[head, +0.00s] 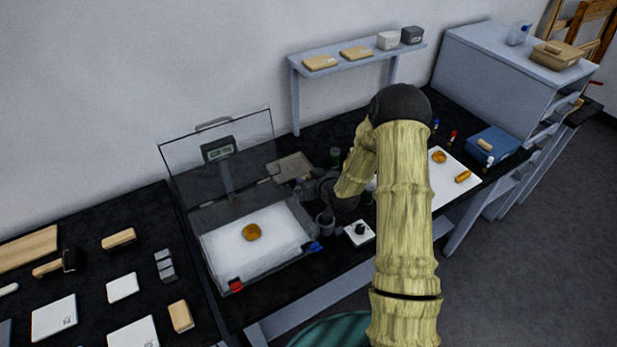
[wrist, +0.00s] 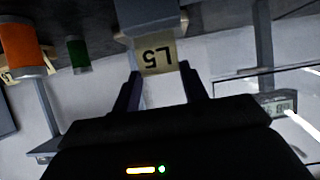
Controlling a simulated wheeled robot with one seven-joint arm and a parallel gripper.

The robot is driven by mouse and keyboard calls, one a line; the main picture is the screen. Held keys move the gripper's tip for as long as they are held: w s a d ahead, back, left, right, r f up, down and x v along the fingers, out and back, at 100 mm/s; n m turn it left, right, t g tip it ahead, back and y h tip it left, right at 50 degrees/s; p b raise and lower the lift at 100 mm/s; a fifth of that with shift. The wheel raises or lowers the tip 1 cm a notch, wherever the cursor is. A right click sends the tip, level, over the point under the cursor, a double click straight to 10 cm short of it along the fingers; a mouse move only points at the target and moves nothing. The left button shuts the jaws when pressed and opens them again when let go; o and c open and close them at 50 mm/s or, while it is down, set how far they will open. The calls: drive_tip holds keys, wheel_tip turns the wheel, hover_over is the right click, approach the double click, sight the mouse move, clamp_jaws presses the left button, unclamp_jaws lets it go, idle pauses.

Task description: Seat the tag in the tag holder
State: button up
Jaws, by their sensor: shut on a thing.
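In the wrist view a cream tag (wrist: 157,58) marked "L5" shows upside down between the two fingertips of my gripper (wrist: 160,74), which is shut on it. The tag's far edge meets or overlaps a grey block (wrist: 150,16), perhaps the tag holder; I cannot tell whether they touch or the tag is seated. In the head view my gripper (head: 322,192) is a dark shape beside the clear-lidded case, partly hidden by my arm. The tag cannot be made out there.
The open clear case (head: 207,250) holds a white bed with a gold disc (head: 251,232). A small white plate with a black knob (head: 360,233) lies nearby. A white board (head: 445,190) and blue box (head: 493,146) are at right. A wall shelf (head: 350,62) stands behind.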

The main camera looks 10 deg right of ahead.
drive_tip(key=shift+f, duration=0.15)
drive_tip(key=shift+f, duration=0.2)
drive_tip(key=o, duration=0.9)
drive_tip(key=shift+o, duration=0.2)
drive_tip(key=shift+r, duration=0.15)
drive_tip(key=b+v, duration=0.2)
drive_tip(key=v, duration=1)
drive_tip(key=shift+b, duration=0.4)
drive_tip(key=shift+a, duration=0.1)
